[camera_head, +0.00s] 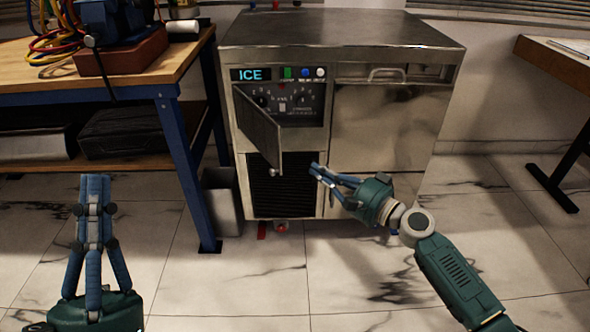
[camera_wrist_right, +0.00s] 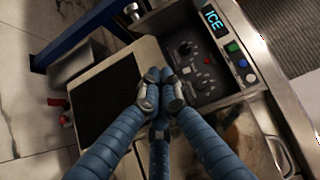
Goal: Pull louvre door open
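The ice machine has a black louvred front (camera_head: 282,188) low on its left side; it appears as a dark framed rectangle in the right wrist view (camera_wrist_right: 103,100). Above it, a grey door (camera_head: 258,128) stands swung outward from its left edge, with a small knob (camera_head: 275,172) near its lower free corner. My right gripper (camera_head: 316,168) is right of the knob, apart from it in the head view. Its fingertips meet in the wrist view (camera_wrist_right: 160,78), with nothing visible between them. My left gripper (camera_head: 94,182) points up at the lower left, fingers together and empty.
A control panel (camera_head: 295,100) with dials shows behind the swung door. A grey bin (camera_head: 222,200) stands left of the machine, beside a blue-legged workbench (camera_head: 180,165). A handled steel front (camera_head: 385,130) is at right. The marble floor in front is open.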

